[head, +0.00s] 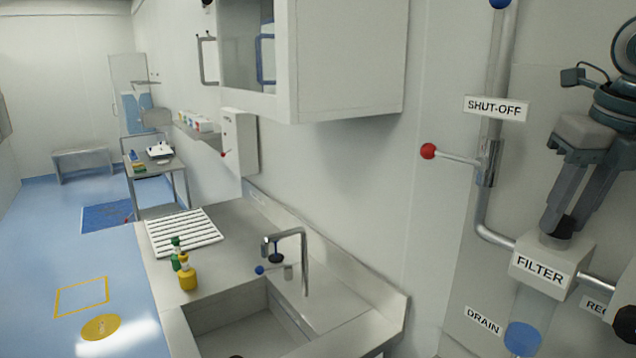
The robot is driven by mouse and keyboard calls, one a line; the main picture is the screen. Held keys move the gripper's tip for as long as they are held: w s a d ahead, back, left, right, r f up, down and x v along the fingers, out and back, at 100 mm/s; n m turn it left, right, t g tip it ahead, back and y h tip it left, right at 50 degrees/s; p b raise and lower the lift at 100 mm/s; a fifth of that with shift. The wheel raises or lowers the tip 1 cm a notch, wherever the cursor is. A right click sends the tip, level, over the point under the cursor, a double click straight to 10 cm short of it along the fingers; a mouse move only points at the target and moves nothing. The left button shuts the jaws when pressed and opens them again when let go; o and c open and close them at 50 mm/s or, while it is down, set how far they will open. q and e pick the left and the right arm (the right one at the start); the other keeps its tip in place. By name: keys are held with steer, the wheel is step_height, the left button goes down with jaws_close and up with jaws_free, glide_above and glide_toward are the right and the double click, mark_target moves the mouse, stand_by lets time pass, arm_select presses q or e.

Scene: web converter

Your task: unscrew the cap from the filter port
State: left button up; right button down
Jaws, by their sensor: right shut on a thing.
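The filter housing (535,286) is a pale block labelled FILTER, fixed in the pipe run at the right of the head view. A small dark cap (566,229) sits on or just above the port at its top. My right gripper (558,222) comes down from the upper right, and its fingers are shut on the cap. The fingers hide much of the cap, so I cannot tell whether it is still seated in the thread. My left gripper is not in view.
A red-knobbed lever (429,151) sticks out from the pipe beside the SHUT-OFF label (496,108). A blue round part (523,339) is near the DRAIN label (484,321). A sink (240,318), tap (304,262) and bottles (188,277) are at the left. A cabinet (350,60) hangs above.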

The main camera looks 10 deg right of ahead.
steer(key=shift+n, duration=0.9)
steer(key=shift+d+r+n+y+p, duration=0.15)
steer(key=shift+n+y+p, duration=0.25)
steer(key=shift+n+p, duration=0.45)
steer(key=shift+s+r+n+y+p, duration=0.15)
steer(key=shift+s+n+p, duration=0.1)
steer(key=shift+n, duration=0.3)
steer(key=shift+s+f+n+y+p, duration=0.15)
steer(key=shift+n+p, duration=0.1)
steer(key=shift+n, duration=0.25)
steer(key=shift+w+r, duration=0.1)
steer(key=shift+r, duration=0.05)
